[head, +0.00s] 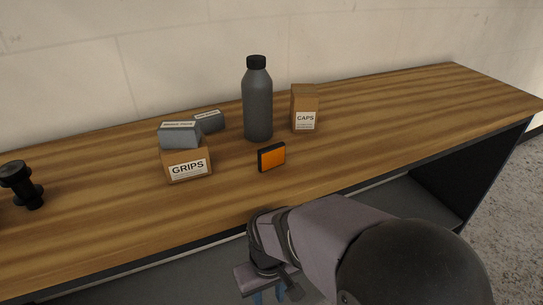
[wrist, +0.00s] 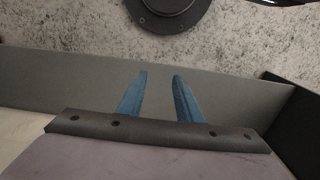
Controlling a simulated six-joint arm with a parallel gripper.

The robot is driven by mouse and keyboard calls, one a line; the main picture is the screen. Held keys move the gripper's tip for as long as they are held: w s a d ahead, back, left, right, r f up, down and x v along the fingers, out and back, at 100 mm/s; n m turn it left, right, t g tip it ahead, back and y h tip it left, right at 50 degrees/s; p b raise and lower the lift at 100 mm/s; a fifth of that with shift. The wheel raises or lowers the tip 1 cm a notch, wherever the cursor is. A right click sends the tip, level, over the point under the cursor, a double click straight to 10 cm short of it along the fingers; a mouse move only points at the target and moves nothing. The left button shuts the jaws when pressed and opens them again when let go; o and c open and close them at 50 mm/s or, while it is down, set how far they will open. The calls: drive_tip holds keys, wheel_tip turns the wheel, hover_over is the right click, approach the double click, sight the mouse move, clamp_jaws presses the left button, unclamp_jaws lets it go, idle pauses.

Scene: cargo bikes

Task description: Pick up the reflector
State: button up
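The reflector (head: 272,157) is a small orange rectangle in a black frame. It stands upright on the wooden bench top near the middle of the head view, in front of the grey bottle. My gripper (head: 270,295) is at the bottom of the head view, low in front of the bench edge and well apart from the reflector. In the wrist view, the two blue fingers of my gripper (wrist: 160,82) are spread with nothing between them. The reflector does not show in the wrist view.
A grey bottle (head: 258,103) stands behind the reflector. A GRIPS box (head: 186,162) with a small grey box (head: 180,135) on it is to the left, another grey box (head: 209,121) behind. A CAPS box (head: 305,107) stands behind right. A black part (head: 22,184) is far left. The bench's right side is clear.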

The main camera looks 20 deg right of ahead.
drive_tip(key=s+a+r+n+g+p, duration=0.2)
drive_tip(key=s+r+n+p, duration=0.1)
drive_tip(key=r+p, duration=0.95)
wheel_tip(320, 180, up, 20)
drive_tip(key=n+h+p, duration=1.1)
drive_tip(key=n+p, duration=0.2)
drive_tip(key=p, duration=0.1)
hover_over(285, 162)
drive_tip(key=s, duration=0.6)
drive_tip(key=shift+r, duration=0.2)
drive_tip(key=w+r+n+t+h, duration=0.2)
drive_tip(key=w+r+n+t, duration=0.15)
drive_tip(key=w, duration=0.35)
drive_tip(key=shift+s+d+f+p, duration=0.1)
drive_tip(key=shift+f+p, duration=0.25)
drive_tip(key=shift+f, duration=0.6)
drive_tip(key=shift+s+d+f+p, duration=0.1)
drive_tip(key=shift+f+p, duration=0.2)
drive_tip(key=shift+f, duration=0.65)
drive_tip(key=shift+f, duration=0.1)
